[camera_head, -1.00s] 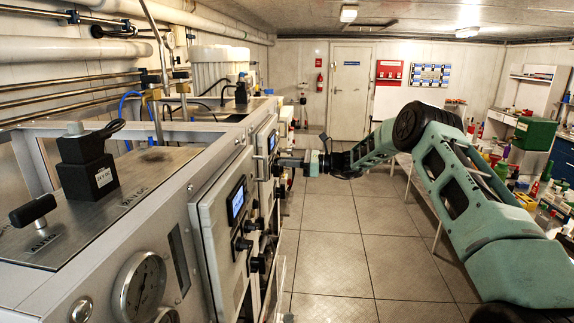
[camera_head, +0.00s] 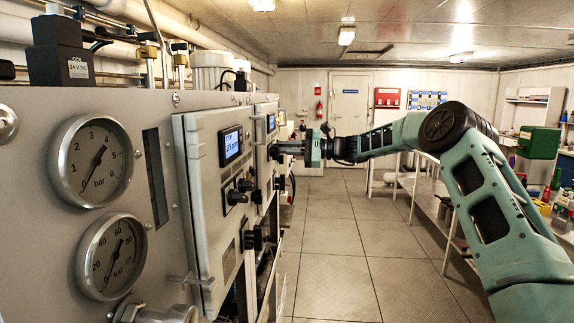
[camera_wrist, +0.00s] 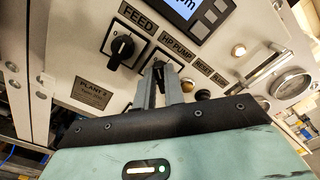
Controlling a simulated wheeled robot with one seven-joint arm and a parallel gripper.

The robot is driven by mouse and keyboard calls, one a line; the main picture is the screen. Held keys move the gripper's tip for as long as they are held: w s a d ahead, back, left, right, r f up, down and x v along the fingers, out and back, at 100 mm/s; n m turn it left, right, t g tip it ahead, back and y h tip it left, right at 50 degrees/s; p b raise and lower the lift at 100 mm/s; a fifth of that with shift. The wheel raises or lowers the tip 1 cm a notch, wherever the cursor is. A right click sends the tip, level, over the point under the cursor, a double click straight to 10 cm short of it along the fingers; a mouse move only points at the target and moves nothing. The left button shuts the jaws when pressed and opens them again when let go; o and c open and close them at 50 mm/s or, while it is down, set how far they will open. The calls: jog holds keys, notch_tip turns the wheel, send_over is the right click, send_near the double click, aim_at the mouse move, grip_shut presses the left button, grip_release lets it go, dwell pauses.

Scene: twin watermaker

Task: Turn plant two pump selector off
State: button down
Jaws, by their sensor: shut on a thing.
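The plant two panel fills the wrist view, with a "PLANT 2" plate (camera_wrist: 90,94) at its lower left. My gripper (camera_wrist: 159,72) is shut on the pump selector (camera_wrist: 160,66) under the "HP PUMP" label. The fingers hide most of this knob, so its setting cannot be read. The black FEED selector (camera_wrist: 122,46) is to its left, apart from my fingers. In the head view my gripper (camera_head: 279,149) is against the farther panel (camera_head: 265,127), and the selector is too small to make out there.
The nearer panel (camera_head: 208,177) has its own screen and black knobs, with two gauges (camera_head: 97,160) to its left. A button (camera_wrist: 203,94) is right of my fingers. The tiled floor (camera_head: 335,240) is clear; a bench (camera_head: 440,205) stands right.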

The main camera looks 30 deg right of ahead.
jog(key=shift+f+n+b, duration=0.15)
jog(key=shift+n+b, duration=0.95)
jog(key=shift+b, duration=0.35)
jog(key=c, duration=1.5)
grip_release()
jog(key=b+v, duration=0.3)
jog(key=v, duration=1.4)
jog(key=shift+s+d, duration=0.15)
jog(key=shift+s, duration=0.05)
